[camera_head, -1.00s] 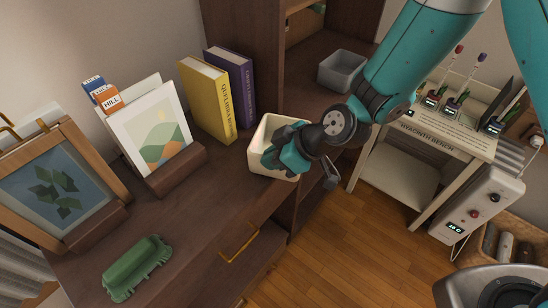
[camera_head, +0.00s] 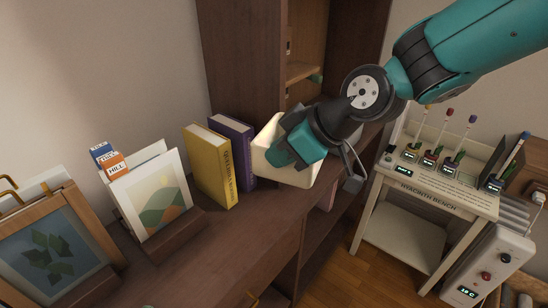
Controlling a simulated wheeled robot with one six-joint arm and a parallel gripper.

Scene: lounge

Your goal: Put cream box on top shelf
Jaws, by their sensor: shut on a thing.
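The cream box (camera_head: 286,177) is an open, rounded square container. It is tilted and appears lifted just above the front edge of the dark wooden cabinet top, right of the books. My gripper (camera_head: 284,158) is shut on its wall, and the gripper body hides much of the box's inside. A tall dark wooden shelf unit (camera_head: 240,65) stands behind the box. One of its inner shelves (camera_head: 302,72) shows to the right of its side panel. The top of the unit is out of view.
A yellow book (camera_head: 208,165) and a purple book (camera_head: 238,150) stand close left of the box. A picture card (camera_head: 155,200) and a framed leaf picture (camera_head: 50,245) stand farther left. A labelled bench (camera_head: 420,192) with several instruments is at right. The cabinet front is clear.

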